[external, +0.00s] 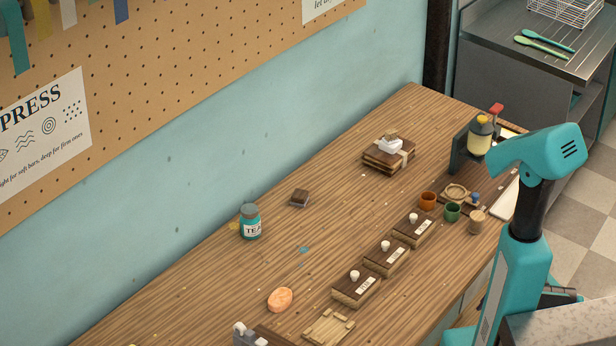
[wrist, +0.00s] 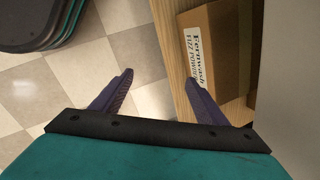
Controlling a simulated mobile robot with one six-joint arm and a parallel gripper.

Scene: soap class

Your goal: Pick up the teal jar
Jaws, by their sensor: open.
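The teal jar (external: 250,222) stands upright on the wooden table (external: 330,235), near the wall side, left of centre in the external view. It has a grey lid and a pale label reading "TEA". In the wrist view my gripper (wrist: 157,83) is open and empty, its two dark purple fingers spread apart over the tiled floor. The jar does not show in the wrist view. In the external view my teal arm stands at the right, beyond the table's right edge and far from the jar; the gripper's fingers are not clear there.
A small brown block (external: 300,197) and an orange soap (external: 280,299) lie near the jar. Several labelled wooden boxes (external: 357,289) line the right side. The wrist view shows a cardboard box (wrist: 213,55) on a wooden shelf. Bare tabletop surrounds the jar.

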